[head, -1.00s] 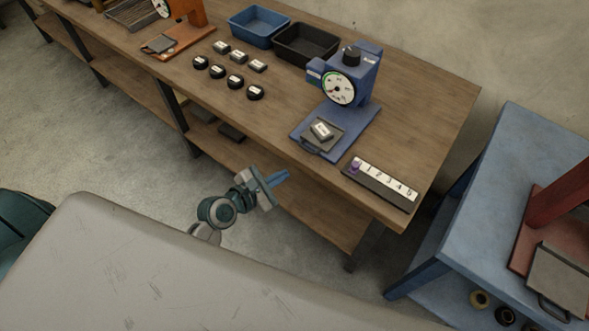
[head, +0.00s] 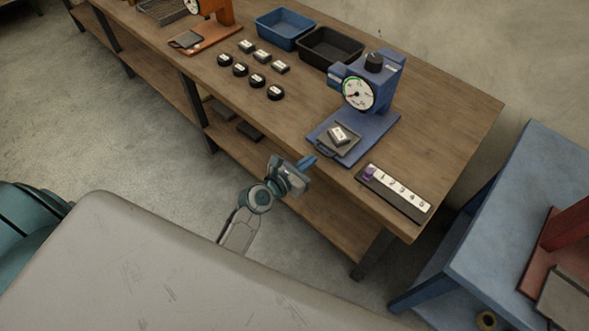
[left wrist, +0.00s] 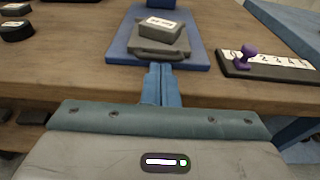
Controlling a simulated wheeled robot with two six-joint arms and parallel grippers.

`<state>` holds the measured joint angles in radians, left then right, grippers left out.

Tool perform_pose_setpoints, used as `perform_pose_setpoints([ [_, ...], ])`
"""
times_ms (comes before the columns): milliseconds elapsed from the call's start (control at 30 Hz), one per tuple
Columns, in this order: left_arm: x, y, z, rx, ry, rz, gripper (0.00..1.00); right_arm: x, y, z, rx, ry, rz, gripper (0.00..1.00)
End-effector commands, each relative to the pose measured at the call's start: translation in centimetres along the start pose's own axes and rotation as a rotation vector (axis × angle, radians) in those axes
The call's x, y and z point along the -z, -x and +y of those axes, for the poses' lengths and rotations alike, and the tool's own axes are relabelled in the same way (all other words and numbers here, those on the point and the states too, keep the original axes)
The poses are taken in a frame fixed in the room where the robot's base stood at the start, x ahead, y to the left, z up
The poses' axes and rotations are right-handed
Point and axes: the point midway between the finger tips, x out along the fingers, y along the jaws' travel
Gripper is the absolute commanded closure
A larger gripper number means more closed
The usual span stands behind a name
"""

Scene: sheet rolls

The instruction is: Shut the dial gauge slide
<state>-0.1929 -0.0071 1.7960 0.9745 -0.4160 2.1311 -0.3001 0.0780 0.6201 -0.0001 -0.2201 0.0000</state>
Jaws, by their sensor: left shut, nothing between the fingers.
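The blue dial gauge (head: 385,85) stands on the wooden bench with a round white dial and a black knob. Its grey slide (head: 337,142) sticks out at the front of the blue base, carrying a small labelled grey block (head: 339,134). In the left wrist view the slide (left wrist: 150,51) shows with its front handle towards me and the block (left wrist: 160,31) on top. My left gripper (head: 309,163) is shut and empty, just in front of the slide's handle at the bench edge. In the left wrist view its blue fingertips (left wrist: 160,72) appear close to the handle; contact is unclear.
A numbered strip with a purple peg (head: 395,193) lies right of the gauge. Black round pieces and grey blocks stand left, with a blue bin (head: 285,28) and a black bin (head: 331,47) behind. A blue table (head: 520,215) stands at right.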

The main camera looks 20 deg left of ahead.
Motion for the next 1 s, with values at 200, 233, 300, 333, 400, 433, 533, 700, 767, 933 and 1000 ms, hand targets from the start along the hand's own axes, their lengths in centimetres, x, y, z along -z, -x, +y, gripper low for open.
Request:
perform_pose_setpoints([
  [200, 0.0, -2.2, 0.0, 0.0, 0.0, 0.0, 1.0, 0.0, 0.3, 0.2, -0.002, 0.001, 0.0, 0.64],
  [233, 0.0, -2.4, 0.0, 0.0, 0.0, 0.0, 1.0, 0.0, 0.3, 0.2, -0.002, 0.001, 0.0, 0.64],
  [300, 0.0, -2.5, 0.0, 0.0, 0.0, 0.001, 1.0, 0.0, 0.3, 0.2, -0.002, 0.001, 0.0, 0.64],
  [333, 0.0, -2.5, 0.0, 0.0, 0.0, 0.001, 1.0, 0.0, 0.3, 0.3, -0.002, 0.001, 0.0, 0.64],
  [400, 0.0, -2.6, 0.0, 0.0, 0.0, 0.0, 1.0, 0.0, 0.3, 0.3, -0.003, 0.001, 0.0, 0.64],
  [433, 0.0, -2.5, 0.0, 0.0, 0.0, 0.0, 1.0, 0.0, 0.3, 0.3, -0.003, 0.001, 0.0, 0.64],
  [533, 0.0, -2.5, 0.0, 0.0, 0.0, 0.0, 1.0, 0.0, 0.3, 0.3, -0.003, 0.001, 0.0, 0.64],
  [700, -0.2, -3.1, 0.0, 0.0, 0.001, -0.001, 1.0, 0.0, 0.5, 0.3, -0.003, 0.001, 0.0, 0.64],
  [767, -0.5, -3.9, 0.0, -0.001, 0.002, -0.002, 1.0, 0.1, 0.7, 0.4, -0.003, 0.001, 0.0, 0.64],
  [933, -1.1, -7.2, 0.0, -0.001, 0.003, -0.002, 1.0, 0.1, 1.3, 0.4, -0.003, 0.001, 0.0, 0.64],
  [1000, -1.3, -8.4, 0.0, -0.001, 0.002, -0.002, 1.0, 0.1, 1.4, 0.4, -0.003, 0.001, 0.0, 0.64],
])
